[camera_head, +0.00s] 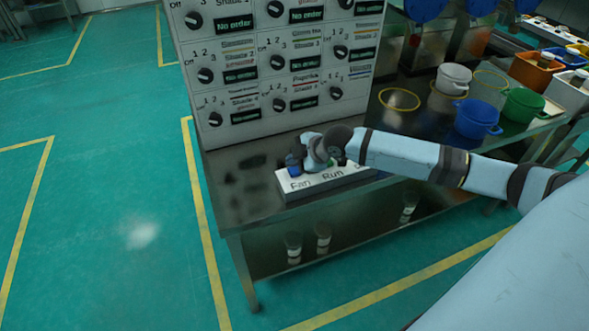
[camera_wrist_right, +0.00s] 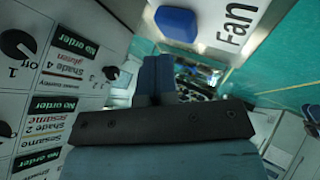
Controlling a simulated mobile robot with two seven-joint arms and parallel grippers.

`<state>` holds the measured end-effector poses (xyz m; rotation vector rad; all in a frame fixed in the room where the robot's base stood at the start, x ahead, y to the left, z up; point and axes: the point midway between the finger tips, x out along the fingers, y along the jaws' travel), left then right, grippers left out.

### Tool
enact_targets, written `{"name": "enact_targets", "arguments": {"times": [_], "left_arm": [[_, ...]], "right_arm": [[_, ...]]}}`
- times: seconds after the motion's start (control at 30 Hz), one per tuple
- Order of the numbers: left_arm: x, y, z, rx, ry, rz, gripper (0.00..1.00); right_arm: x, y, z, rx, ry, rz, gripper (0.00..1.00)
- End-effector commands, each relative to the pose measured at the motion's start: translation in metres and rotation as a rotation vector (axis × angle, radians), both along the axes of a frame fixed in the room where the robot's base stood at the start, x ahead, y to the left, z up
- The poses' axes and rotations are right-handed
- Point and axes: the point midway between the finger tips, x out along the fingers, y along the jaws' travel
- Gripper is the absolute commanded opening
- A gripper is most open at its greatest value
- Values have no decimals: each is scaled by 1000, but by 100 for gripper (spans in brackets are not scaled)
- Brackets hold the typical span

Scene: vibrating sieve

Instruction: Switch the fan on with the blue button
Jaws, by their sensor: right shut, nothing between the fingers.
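A white button box (camera_head: 325,182) lies on the metal table in front of the dial panel, with the words Fan and Run on its front; a third label is mostly behind my right arm. In the right wrist view the blue button (camera_wrist_right: 178,22) sits on the box beside the word Fan. My right gripper (camera_wrist_right: 157,62) is shut and empty, its fingertips close to the blue button but seemingly to one side of it. In the head view this gripper is over the box's Fan end and partly hides the buttons. Whether it touches the button cannot be told. My left gripper is not in view.
The dial panel (camera_head: 272,62) stands right behind the box. White (camera_head: 453,79), blue (camera_head: 477,118) and green (camera_head: 523,105) pots stand to the right on the table. Several small jars are on the lower shelf. The table's left end (camera_head: 238,185) is bare.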

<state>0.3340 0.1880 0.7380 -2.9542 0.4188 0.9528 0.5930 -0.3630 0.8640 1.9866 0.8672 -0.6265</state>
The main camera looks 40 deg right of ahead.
Motion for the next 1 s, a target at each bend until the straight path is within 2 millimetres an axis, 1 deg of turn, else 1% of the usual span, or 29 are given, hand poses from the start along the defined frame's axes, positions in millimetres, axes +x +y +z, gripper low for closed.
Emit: {"name": "enact_targets", "arguments": {"times": [0.53,1.0], "left_arm": [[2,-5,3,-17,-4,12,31],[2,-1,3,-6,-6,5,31]], "right_arm": [[0,0,0,0,0,0,0],[0,0,0,0,0,0,0]]}}
